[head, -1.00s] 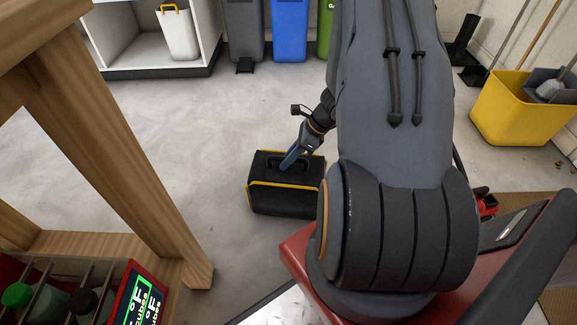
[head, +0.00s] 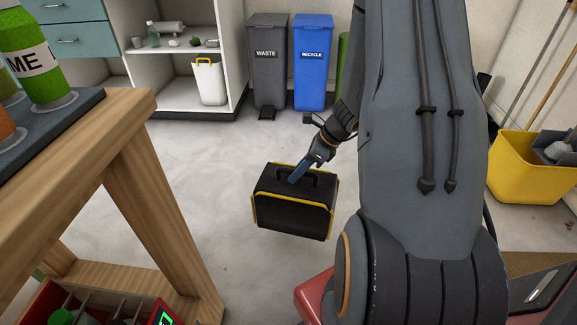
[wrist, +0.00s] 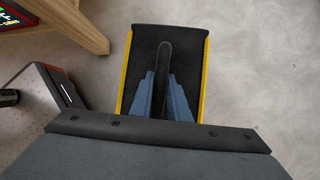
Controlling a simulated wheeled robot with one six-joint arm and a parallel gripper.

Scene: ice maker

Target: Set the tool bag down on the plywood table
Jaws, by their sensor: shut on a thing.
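The tool bag (head: 293,208) is black with yellow edging and a black top handle. It hangs upright and slightly tilted from my gripper (head: 300,172) in the head view, and looks to be clear of the floor. In the wrist view the blue fingers of my gripper (wrist: 167,100) are shut on both sides of the handle, with the bag (wrist: 190,60) beneath. A wooden table (head: 130,125), perhaps the plywood table, stands at the left in the head view.
A green bottle (head: 38,60) stands on a dark mat on the wooden table. Grey (head: 268,65) and blue (head: 312,65) bins and a white shelf (head: 175,100) stand behind. A yellow bucket (head: 530,175) is at the right. The floor around the bag is clear.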

